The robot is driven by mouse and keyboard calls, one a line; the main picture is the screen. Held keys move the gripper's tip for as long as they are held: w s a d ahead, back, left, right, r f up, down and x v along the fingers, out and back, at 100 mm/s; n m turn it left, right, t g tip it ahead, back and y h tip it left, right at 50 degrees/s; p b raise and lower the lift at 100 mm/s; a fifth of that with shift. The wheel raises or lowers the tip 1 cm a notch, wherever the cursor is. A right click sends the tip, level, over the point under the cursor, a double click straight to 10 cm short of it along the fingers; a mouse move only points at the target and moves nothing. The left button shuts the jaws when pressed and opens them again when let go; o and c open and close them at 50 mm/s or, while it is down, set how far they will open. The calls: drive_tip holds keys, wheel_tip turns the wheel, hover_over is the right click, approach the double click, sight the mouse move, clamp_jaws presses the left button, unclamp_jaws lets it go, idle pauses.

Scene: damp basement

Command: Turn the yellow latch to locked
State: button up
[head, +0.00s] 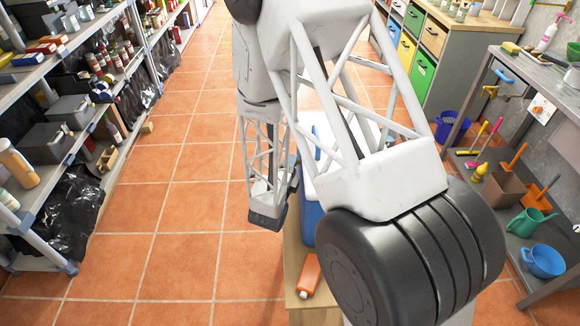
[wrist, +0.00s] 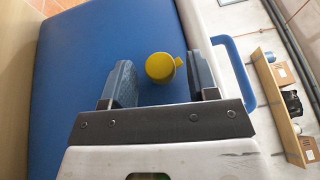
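The yellow latch (wrist: 160,67) is a small round knob with a short tab pointing to its upper right. It sits on the blue face of a box (wrist: 75,65) in the wrist view. In the head view the box's blue side (head: 308,217) shows beside my arm; the latch is hidden there. My gripper (wrist: 158,62) is open, with one finger on each side of the latch in the wrist picture. Gaps show between the latch and both fingers. I cannot tell how far the fingertips are from the blue face.
The box has a white top and a blue handle (wrist: 236,75). It stands on a wooden stand (head: 294,262), with an orange bottle (head: 308,274) near it. Shelving (head: 75,150) lines the left and a workbench (head: 540,75) the right. The tiled floor between is mostly clear.

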drive_tip(key=c, duration=0.8)
drive_tip(key=shift+f+t, duration=0.1)
drive_tip(key=shift+t, duration=0.2)
drive_tip(key=shift+w+f+m+t+h, duration=0.1)
drive_tip(key=shift+f+m+t+h, duration=0.05)
drive_tip(key=shift+m+t+h, duration=0.5)
drive_tip(key=shift+f+m+t+h, duration=0.1)
drive_tip(key=shift+m+t+h, duration=0.45)
drive_tip(key=shift+t, duration=0.2)
drive_tip(key=o, duration=0.9)
drive_tip(key=shift+a, duration=0.1)
drive_tip(key=shift+v, duration=3.85)
